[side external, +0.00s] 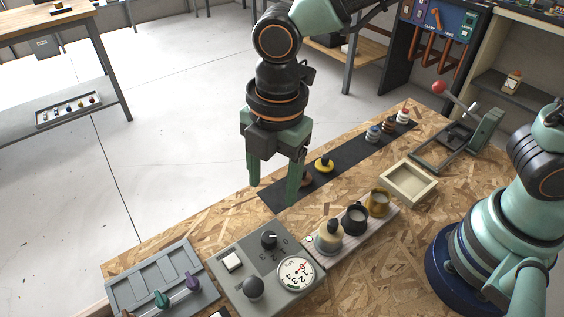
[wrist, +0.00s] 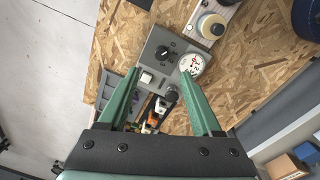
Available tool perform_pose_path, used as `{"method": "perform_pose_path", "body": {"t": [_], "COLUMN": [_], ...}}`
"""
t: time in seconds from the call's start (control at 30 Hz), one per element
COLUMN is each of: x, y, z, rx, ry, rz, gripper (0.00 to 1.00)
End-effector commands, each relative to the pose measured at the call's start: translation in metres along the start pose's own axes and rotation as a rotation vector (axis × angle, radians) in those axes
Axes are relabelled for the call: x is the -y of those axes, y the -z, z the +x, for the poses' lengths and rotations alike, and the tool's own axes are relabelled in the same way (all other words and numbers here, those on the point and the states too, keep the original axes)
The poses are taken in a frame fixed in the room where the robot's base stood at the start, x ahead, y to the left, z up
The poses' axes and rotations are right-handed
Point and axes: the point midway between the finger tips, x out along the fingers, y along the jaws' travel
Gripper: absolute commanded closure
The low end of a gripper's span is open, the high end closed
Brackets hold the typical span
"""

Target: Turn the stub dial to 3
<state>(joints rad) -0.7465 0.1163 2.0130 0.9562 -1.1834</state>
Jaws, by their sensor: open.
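A grey control panel (side external: 232,279) lies at the front of the wooden bench. It carries a black pointer knob (side external: 268,239) with small marks around it, a white button (side external: 232,261), a round white gauge with numerals (side external: 297,272) and a rounded black knob (side external: 253,287). I cannot tell which is named the stub dial. My gripper (side external: 273,192) is open and empty, pointing down above and behind the panel. In the wrist view, the pointer knob (wrist: 163,52) and gauge (wrist: 192,64) show beyond my open fingers (wrist: 154,73); the fingers touch neither.
A slider unit (side external: 165,290) sits left of the panel. A strip with several jars and cups (side external: 355,217) is to its right. A black mat (side external: 340,160) with small knobs lies behind. A cream tray (side external: 408,182) and a red-balled lever (side external: 440,87) stand farther right.

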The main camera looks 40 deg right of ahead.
Motion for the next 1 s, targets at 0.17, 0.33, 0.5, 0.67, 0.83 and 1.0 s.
{"method": "perform_pose_path", "body": {"t": [0.17, 0.33, 0.5, 0.67, 0.83, 1.0], "x": [0.003, 0.004, 0.005, 0.005, 0.004, 0.004], "y": [0.013, 0.013, 0.011, 0.011, 0.011, 0.011], "z": [0.011, 0.030, 0.063, 0.093, 0.115, 0.126], "rx": [0.006, 0.007, 0.008, 0.008, 0.007, 0.006], "ry": [0.022, 0.024, 0.026, 0.025, 0.022, 0.020], "rz": [-0.096, -0.095, -0.093, -0.092, -0.092, -0.091], "gripper": [0.34, 0.34, 0.34, 0.34, 0.34, 0.34]}}
